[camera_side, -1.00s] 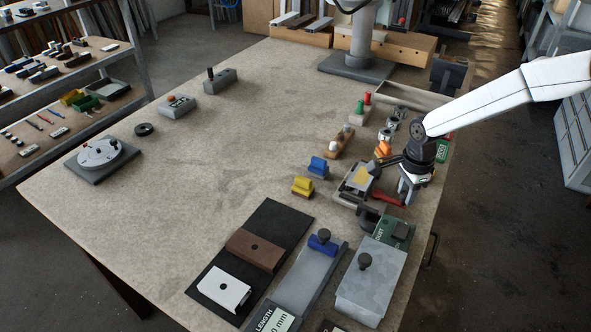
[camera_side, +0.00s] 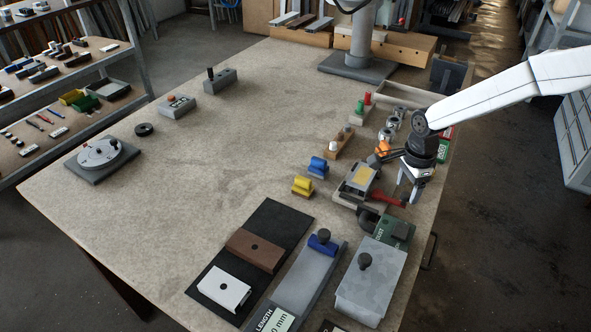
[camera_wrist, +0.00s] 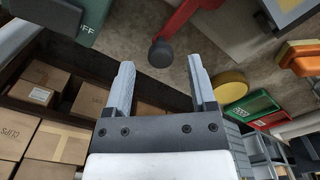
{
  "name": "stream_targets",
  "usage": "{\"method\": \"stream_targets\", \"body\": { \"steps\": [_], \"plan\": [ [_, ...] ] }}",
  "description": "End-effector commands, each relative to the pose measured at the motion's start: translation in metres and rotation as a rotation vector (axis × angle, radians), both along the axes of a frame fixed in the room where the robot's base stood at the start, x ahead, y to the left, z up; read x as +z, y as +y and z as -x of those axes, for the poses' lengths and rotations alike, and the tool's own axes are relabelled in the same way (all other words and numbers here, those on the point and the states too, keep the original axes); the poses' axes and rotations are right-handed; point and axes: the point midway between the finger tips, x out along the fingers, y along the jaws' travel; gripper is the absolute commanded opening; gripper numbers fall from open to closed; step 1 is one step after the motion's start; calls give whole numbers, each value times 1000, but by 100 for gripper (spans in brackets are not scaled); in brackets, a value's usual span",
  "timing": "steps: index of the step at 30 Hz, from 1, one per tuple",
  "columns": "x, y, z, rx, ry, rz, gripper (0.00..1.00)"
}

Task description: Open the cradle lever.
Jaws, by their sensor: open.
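The cradle (camera_side: 347,190) is a grey unit with a yellow panel at the right side of the bench. Its lever (camera_side: 390,199) is a red arm pointing right in the side view. In the wrist view the red lever (camera_wrist: 187,18) ends in a dark round knob (camera_wrist: 161,53). My gripper (camera_side: 412,196) is beside the lever's outer end in the side view. In the wrist view my gripper (camera_wrist: 160,75) is open and empty, and the knob appears between and just beyond the two fingertips. Contact is not visible.
A green-based box marked OFF (camera_wrist: 82,20) with a dark hose (camera_side: 368,218) stands close to the lever. Orange (camera_side: 383,148), blue (camera_side: 318,167) and yellow (camera_side: 302,185) pieces stand nearby. The bench's right edge is close. The bench's middle is clear.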

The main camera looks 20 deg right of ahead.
Motion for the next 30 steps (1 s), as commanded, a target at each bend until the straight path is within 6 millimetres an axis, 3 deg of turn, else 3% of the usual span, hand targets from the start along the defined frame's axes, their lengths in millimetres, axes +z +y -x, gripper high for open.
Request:
{"method": "stream_targets", "body": {
  "steps": [13, 30],
  "plan": [
    [54, 0, 0, 0, -2, -1, 72],
    [62, 0, 1, 10, -2, -1, 72]
  ]
}}
